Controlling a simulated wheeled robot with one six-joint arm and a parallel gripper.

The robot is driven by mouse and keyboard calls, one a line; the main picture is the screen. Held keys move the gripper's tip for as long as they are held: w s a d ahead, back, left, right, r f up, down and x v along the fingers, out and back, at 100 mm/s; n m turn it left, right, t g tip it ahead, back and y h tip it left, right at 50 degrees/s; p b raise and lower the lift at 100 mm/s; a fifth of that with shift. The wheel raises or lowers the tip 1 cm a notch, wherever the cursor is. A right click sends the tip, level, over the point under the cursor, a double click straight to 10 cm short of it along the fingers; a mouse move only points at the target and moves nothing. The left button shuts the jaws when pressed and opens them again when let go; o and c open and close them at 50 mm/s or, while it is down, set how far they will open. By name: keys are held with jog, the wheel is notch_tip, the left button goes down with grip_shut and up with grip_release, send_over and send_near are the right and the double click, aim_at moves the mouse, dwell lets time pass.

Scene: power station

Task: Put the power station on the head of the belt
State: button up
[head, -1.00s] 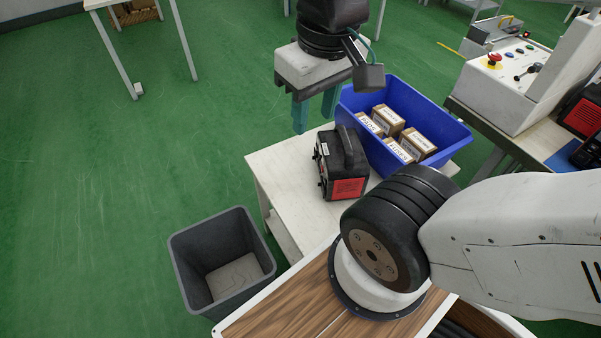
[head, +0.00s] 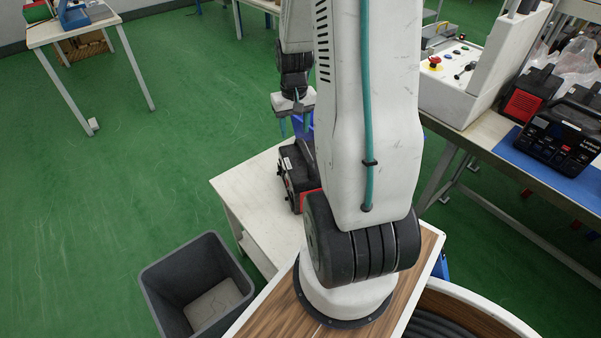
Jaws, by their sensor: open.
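The black and red power station (head: 292,168) stands on the white table (head: 240,190); my arm hides its right side. My gripper (head: 296,127) is open, with teal fingers pointing down, just above and beyond the power station in the picture. Whether it touches the handle cannot be told. At the right, a long bench carries a blue surface (head: 528,160), which may be the belt. A large black power station (head: 562,128) stands on it, with a black and red one (head: 530,93) behind.
A white control box with a red button (head: 435,62) stands at the bench's far end. A grey bin (head: 195,285) is on the floor, left of my base. The blue crate is almost wholly hidden behind my arm. Green floor is open at left.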

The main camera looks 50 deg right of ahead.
send_over(305, 149)
jog(key=shift+m, duration=0.3)
notch_tip(305, 149, down, 4)
jog(key=shift+a+f, duration=0.15)
jog(key=shift+f, duration=0.1)
notch_tip(305, 149, down, 7)
jog(key=shift+f, duration=0.15)
grip_shut()
dwell(0.9)
